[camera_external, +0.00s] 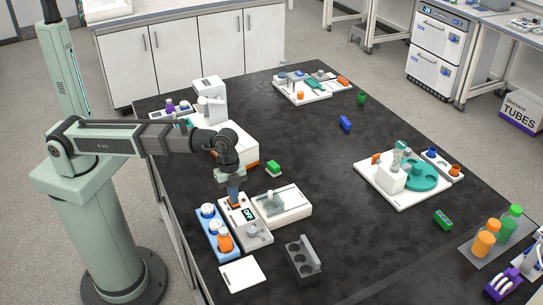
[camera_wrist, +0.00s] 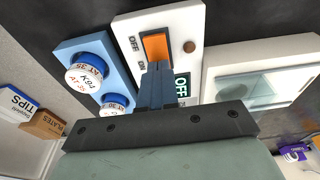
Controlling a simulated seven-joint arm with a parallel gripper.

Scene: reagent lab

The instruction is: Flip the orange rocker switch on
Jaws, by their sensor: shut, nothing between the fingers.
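The orange rocker switch (camera_wrist: 155,47) sits on a white panel (camera_wrist: 185,22) in the wrist view, with "OFF" printed at its upper end and "ON" at its lower end. In the external view my gripper (camera_external: 235,203) points down over the panel, by the orange switch (camera_external: 236,206), which the fingers partly hide. The display (camera_external: 249,214) shows there too.
A blue rack (camera_external: 210,234) with white-capped bottles stands close on the left of the panel, and a white device (camera_external: 277,206) on its right. A grey holder (camera_external: 301,258) and a white plate (camera_external: 243,274) lie nearer the front. The table's middle is mostly clear.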

